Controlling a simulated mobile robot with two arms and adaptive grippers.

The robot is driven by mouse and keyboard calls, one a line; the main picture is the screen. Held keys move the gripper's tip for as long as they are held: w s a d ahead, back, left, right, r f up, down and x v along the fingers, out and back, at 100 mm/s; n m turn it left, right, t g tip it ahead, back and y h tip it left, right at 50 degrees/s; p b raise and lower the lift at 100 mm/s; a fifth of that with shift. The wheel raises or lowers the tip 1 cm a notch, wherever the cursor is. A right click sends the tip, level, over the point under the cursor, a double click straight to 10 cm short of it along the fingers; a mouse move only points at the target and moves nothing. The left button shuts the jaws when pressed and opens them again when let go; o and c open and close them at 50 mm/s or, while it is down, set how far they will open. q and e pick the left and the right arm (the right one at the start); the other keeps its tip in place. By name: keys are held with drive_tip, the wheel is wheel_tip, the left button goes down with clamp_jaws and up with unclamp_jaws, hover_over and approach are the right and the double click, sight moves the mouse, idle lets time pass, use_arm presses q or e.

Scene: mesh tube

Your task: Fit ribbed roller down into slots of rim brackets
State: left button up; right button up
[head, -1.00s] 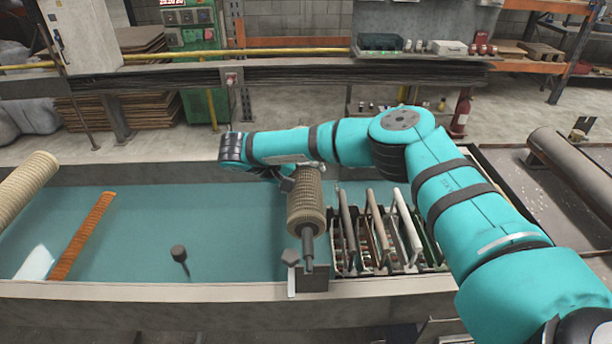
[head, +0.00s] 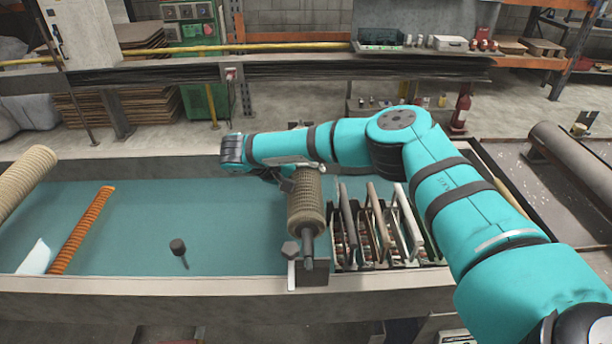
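The ribbed roller (head: 306,205), a beige ribbed cylinder with a grey shaft, points toward me above the right part of the teal tank. My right gripper (head: 291,177) reaches over from the right and grips its far part; the fingers are partly hidden by the wrist and roller. I cannot tell whether the shaft sits in the slot. The far bracket is hidden behind my arm. My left gripper is not in view.
A rack of upright handled frames (head: 378,230) stands close right of the roller. An orange ribbed tube (head: 83,230) and a dark-knobbed post (head: 179,251) are in the tank (head: 140,215). A larger beige ribbed roll (head: 24,180) lies at the left edge.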

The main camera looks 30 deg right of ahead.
drive_tip(key=shift+f, duration=0.35)
drive_tip(key=o, duration=1.7)
drive_tip(key=shift+f, duration=0.15)
drive_tip(key=v, duration=1.2)
drive_tip(key=shift+s, duration=0.1)
